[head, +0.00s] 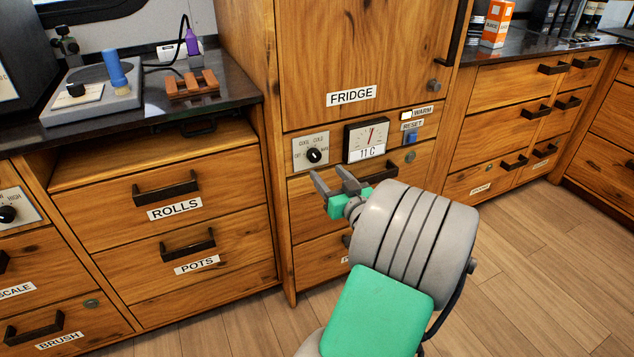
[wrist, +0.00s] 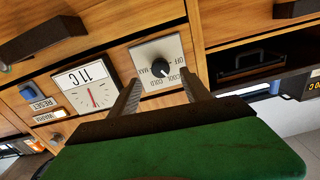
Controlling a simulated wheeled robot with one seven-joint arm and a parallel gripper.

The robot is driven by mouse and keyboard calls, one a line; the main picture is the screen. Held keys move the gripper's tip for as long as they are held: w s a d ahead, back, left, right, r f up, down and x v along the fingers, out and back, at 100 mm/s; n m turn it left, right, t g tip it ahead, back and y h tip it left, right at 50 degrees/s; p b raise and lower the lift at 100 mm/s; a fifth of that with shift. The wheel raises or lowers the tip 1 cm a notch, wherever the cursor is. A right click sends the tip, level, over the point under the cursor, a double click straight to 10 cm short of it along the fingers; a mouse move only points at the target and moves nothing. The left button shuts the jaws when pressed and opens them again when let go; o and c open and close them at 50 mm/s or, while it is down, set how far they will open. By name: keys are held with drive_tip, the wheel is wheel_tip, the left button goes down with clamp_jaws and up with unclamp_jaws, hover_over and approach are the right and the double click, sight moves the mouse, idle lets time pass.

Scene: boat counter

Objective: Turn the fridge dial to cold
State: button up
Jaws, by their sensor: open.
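The fridge dial (head: 314,156) is a round black knob on a pale plate marked OFF, COOL, COLD and MAX, left of the gauge under the fridge door. It also shows in the wrist view (wrist: 160,68), turned over, between my fingers. Its pointer is too small for me to tell its setting for certain. My gripper (head: 331,174) is open and empty, just below and in front of the dial plate in the head view. In the wrist view its two fingers (wrist: 160,80) reach toward the plate on either side of the knob, with nothing held.
A gauge (head: 367,139) reading 11 C sits right of the dial. Beyond it are the WARM label (head: 421,112) and a blue RESET button (head: 411,137). Drawer handles (head: 368,175) jut out below. The fridge door (head: 365,60) above is shut.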

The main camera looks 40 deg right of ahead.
sight(316, 158)
drive_tip(key=x, duration=0.7)
drive_tip(key=shift+w+d+r, duration=0.15)
drive_tip(key=shift+w, duration=0.15)
drive_tip(key=shift+c, duration=0.2)
clamp_jaws()
